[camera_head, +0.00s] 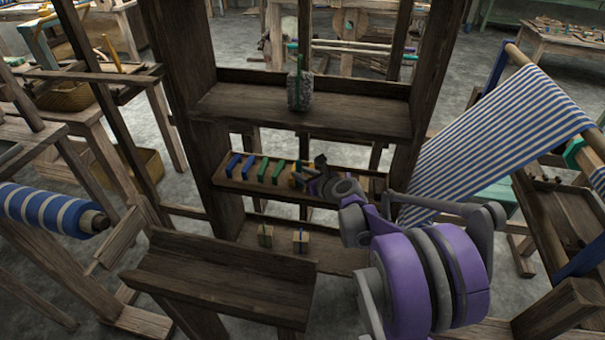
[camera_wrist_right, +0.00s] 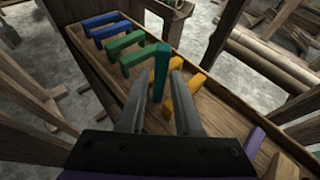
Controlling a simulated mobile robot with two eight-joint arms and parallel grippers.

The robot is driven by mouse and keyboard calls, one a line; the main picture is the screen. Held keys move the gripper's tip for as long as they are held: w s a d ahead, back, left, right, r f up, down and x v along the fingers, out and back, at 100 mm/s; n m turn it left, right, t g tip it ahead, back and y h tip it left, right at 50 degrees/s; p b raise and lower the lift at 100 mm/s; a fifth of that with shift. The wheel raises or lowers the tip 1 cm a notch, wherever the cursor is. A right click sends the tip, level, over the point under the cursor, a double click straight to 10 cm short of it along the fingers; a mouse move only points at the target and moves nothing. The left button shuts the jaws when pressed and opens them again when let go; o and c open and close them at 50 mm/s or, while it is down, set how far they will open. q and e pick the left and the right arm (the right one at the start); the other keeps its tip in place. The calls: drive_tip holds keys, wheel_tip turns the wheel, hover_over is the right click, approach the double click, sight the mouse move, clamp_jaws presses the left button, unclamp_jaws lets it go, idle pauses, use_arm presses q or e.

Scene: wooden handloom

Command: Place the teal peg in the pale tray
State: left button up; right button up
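The teal peg (camera_wrist_right: 160,75) stands between the two fingers of my right gripper (camera_wrist_right: 162,74) in the wrist view. The fingers look apart, with a small gap beside the peg, and I cannot tell if either one touches it. My left gripper is not in view. I cannot clearly identify a pale tray in either view.
A long brown wooden tray (camera_wrist_right: 232,102) holds blue (camera_wrist_right: 110,32), green (camera_wrist_right: 125,43) and yellow pegs (camera_wrist_right: 182,102) close around the gripper. Dark shelf posts (camera_head: 405,95) and an upper shelf (camera_head: 350,112) enclose it. Two small blocks (camera_head: 300,240) stand on the lower shelf.

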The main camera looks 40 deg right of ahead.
drive_tip(key=shift+o, duration=0.8)
drive_tip(key=shift+r, duration=0.25)
drive_tip(key=p+v, duration=0.2)
drive_tip(key=v, duration=1)
drive_tip(key=shift+f, duration=0.1)
